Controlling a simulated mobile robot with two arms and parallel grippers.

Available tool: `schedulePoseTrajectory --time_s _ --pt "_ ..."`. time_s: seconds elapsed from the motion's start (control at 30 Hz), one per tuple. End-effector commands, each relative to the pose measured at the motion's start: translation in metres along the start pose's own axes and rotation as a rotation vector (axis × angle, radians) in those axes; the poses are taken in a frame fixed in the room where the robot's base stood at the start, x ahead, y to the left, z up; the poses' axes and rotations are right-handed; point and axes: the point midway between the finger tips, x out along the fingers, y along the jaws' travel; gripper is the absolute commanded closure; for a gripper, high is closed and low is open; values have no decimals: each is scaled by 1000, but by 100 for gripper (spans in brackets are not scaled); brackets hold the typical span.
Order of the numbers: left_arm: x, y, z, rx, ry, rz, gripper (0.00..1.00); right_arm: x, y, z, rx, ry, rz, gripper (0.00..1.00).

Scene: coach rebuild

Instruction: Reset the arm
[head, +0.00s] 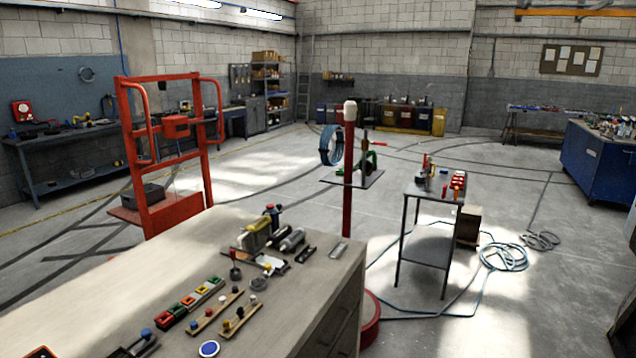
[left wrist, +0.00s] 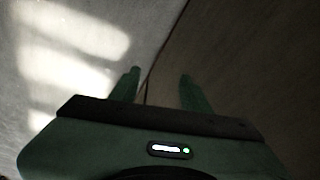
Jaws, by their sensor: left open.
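My left gripper (left wrist: 160,88) shows in the left wrist view, with two dark green fingers standing apart and nothing between them. Beyond the fingers are a sunlit pale floor on the left and a dark, plain surface on the right. What that dark surface belongs to, I cannot tell. Neither of my arms shows in the head view. My right gripper is in neither view.
A workbench (head: 90,290) in front carries switches, coloured blocks and tools. Behind it stand a red frame (head: 165,215), a red post (head: 348,205) and a small metal table (head: 425,188). A blue hose (head: 505,257) lies on the floor.

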Motion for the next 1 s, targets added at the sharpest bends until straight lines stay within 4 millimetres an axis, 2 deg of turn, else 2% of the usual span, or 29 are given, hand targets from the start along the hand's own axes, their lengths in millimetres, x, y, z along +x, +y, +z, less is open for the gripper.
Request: schedulePoseTrajectory --time_s 0.03,0.1,0.17,0.2,0.3,0.4,0.5,0.63,0.77,1.0 --pt "50 2 21 2 -21 1 53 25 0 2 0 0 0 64" --pt "99 4 47 5 -39 3 53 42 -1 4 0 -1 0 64" --pt "138 5 70 8 -51 5 53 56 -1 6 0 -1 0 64" --pt "162 6 88 10 -61 6 53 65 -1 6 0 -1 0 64" --pt "218 9 134 16 -84 9 53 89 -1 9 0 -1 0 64" --pt "262 10 181 21 -104 11 53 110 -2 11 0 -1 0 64" --pt "292 11 221 25 -121 12 53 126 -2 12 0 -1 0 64" --pt "311 11 258 30 -135 13 53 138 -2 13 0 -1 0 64" --pt "316 11 273 32 -140 13 53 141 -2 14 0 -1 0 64" --pt "315 11 275 33 -140 13 53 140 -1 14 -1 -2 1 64"
